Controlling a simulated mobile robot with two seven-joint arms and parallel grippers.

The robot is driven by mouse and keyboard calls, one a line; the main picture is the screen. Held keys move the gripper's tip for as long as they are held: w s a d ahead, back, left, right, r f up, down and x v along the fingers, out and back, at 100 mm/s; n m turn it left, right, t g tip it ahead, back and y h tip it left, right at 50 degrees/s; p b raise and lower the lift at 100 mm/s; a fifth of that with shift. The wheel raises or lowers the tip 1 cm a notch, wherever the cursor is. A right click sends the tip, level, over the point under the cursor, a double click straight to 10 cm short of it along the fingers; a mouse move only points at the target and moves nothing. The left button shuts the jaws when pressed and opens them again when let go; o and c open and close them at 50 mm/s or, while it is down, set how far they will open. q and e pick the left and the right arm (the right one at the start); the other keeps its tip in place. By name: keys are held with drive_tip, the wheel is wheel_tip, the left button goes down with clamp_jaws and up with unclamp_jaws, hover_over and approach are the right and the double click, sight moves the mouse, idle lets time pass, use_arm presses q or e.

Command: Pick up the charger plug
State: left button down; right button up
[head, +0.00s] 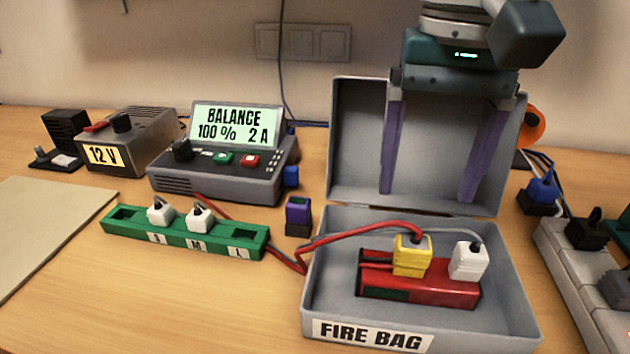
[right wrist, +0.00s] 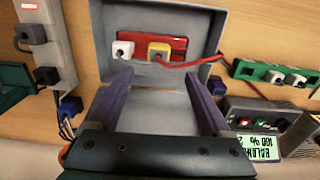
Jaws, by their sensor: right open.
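My right gripper (head: 427,193) is open and empty, its two purple fingers pointing down in front of the raised lid. It is above and behind the red battery pack (head: 430,297) in the grey box. A yellow plug (head: 412,256) with a red cable and a white plug (head: 468,262) with a grey cable stand upright on the pack. In the right wrist view (right wrist: 158,79) the fingers are spread, with the yellow plug (right wrist: 160,51) and white plug (right wrist: 123,50) beyond them. The charger (head: 225,165) reads "BALANCE 100 % 2 A". I cannot tell which plug is the charger plug.
The fire bag box (head: 320,270) has walls and an upright lid. A green holder (head: 135,228) carries two white plugs. A blue-purple block (head: 298,212) stands beside the box. A power strip (head: 570,270) with plugs is at right.

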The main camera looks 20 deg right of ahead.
sight(415, 241)
wheel_tip(415, 241, down, 3)
drive_tip(key=shift+f, duration=0.15)
drive_tip(key=f+p, duration=0.1)
drive_tip(key=f, duration=0.4)
drive_tip(key=shift+s+f, duration=0.15)
drive_tip(key=shift+s, duration=0.05)
drive_tip(key=shift+d, duration=0.1)
clamp_jaws()
idle(0.3)
